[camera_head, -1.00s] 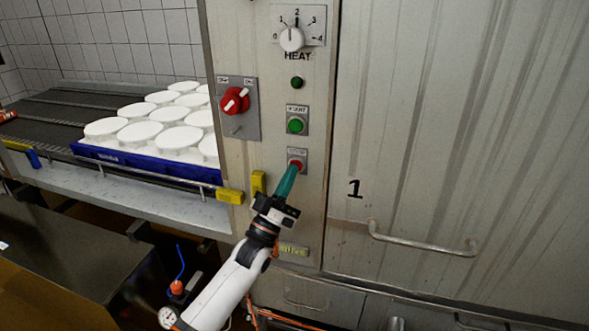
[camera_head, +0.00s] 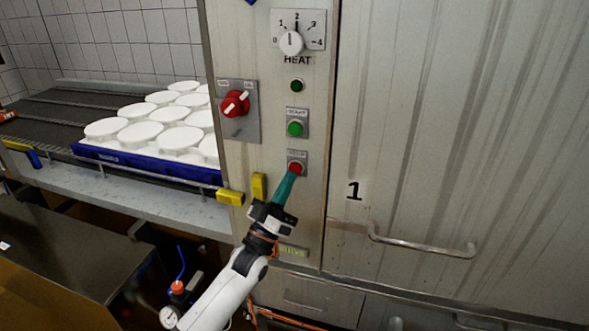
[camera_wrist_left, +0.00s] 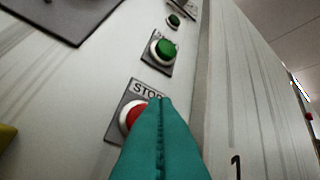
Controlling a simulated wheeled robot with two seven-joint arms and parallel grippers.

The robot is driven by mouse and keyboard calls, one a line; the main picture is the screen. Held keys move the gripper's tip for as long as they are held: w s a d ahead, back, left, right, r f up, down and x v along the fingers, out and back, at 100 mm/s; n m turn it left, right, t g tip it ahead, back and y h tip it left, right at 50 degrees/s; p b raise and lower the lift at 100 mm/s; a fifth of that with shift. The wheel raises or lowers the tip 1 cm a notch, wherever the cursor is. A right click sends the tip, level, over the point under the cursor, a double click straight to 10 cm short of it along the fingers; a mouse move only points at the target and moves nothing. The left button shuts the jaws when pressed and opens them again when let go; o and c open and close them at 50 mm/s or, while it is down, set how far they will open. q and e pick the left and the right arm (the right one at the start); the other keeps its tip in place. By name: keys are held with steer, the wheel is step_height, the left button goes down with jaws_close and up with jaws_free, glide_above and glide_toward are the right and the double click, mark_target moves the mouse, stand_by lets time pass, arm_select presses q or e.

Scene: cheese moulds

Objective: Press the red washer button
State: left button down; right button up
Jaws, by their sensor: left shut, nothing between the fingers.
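The red button (camera_head: 296,168) sits on a small grey plate on the washer's steel control panel, below the green START button (camera_head: 295,129). In the left wrist view the red button (camera_wrist_left: 132,117) is partly hidden behind my fingers, under a label reading STOP. My left gripper (camera_head: 290,176) has teal fingers, shut and empty, pointing up at the panel. Its tips are just below the red button in the head view. In the left wrist view the shut fingertips (camera_wrist_left: 160,101) overlap the button's right side. I cannot tell whether they touch it. My right gripper is not in view.
A red rotary switch (camera_head: 235,103) and a HEAT dial (camera_head: 291,42) are on the same panel. A blue tray (camera_head: 150,165) of white moulds stands on the conveyor at left. A door handle (camera_head: 420,241) juts out at right.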

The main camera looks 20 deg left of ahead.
arm_select(q)
steer(key=s+p, duration=0.2)
steer(key=s, duration=0.3)
steer(key=shift+a+p, duration=0.1)
steer(key=shift+p, duration=0.3)
stand_by(0.4)
